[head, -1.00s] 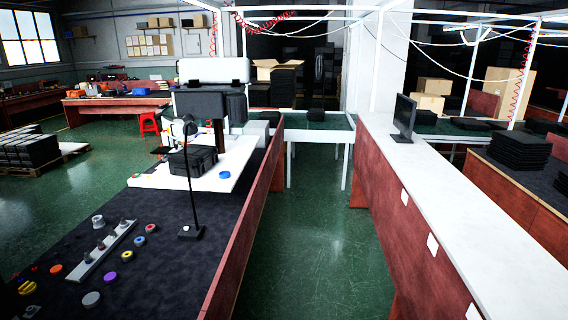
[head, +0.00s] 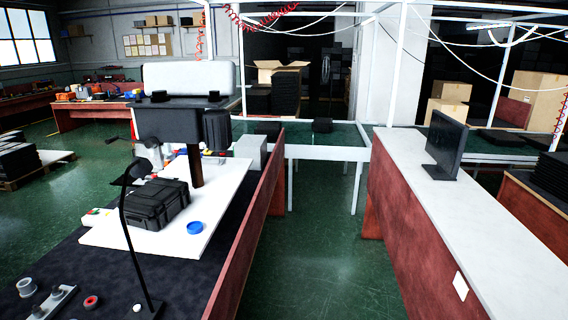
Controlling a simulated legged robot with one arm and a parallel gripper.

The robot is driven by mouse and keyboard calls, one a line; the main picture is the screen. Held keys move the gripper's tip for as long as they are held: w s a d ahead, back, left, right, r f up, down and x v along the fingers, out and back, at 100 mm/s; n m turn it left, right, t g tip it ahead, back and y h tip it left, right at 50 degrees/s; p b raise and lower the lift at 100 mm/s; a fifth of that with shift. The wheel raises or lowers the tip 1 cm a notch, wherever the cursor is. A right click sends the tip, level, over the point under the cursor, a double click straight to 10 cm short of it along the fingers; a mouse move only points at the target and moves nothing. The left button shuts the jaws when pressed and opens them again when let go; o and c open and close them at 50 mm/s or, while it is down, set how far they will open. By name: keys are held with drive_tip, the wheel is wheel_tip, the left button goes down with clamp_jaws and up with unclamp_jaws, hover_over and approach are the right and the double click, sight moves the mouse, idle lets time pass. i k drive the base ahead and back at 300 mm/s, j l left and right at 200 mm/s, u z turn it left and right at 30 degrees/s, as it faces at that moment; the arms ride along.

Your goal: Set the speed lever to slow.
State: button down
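I cannot make out a speed lever in the head view. A grey strip with knobs (head: 50,306) lies on the dark bench top at the lower left, partly cut off by the bottom edge. Whether any knob on it is a lever is too small to tell. A machine with a black body (head: 170,125) and a white box-shaped top stands at the far part of the bench. No lever on it can be told. My gripper is not in view.
A black case (head: 157,205) and a blue disc (head: 195,228) sit on a white board. A black desk lamp (head: 131,240) stands in front. Green floor (head: 315,270) is open between this bench and the right white counter (head: 420,190) with a monitor (head: 446,142).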

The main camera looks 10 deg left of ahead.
sight(137, 91)
drive_tip(key=i+u, duration=0.25)
drive_tip(key=i, duration=0.3)
drive_tip(key=i+l+u, duration=0.25)
drive_tip(key=i, duration=0.25)
drive_tip(key=i+l+u, duration=0.25)
drive_tip(key=i, duration=0.3)
drive_tip(key=i+u, duration=0.25)
drive_tip(key=u, duration=0.25)
drive_tip(key=i+l+u, duration=0.25)
drive_tip(key=u, duration=0.25)
drive_tip(key=i+l+u, duration=0.2)
drive_tip(key=u, duration=0.3)
drive_tip(key=i+l+u, duration=0.15)
drive_tip(key=l+u, duration=0.3)
drive_tip(key=i+l+u, duration=0.15)
drive_tip(key=u, duration=0.15)
drive_tip(key=i+l+u, duration=0.1)
drive_tip(key=l+u, duration=0.2)
drive_tip(key=i+l+u, duration=0.1)
drive_tip(key=l+u, duration=0.2)
drive_tip(key=l, duration=0.15)
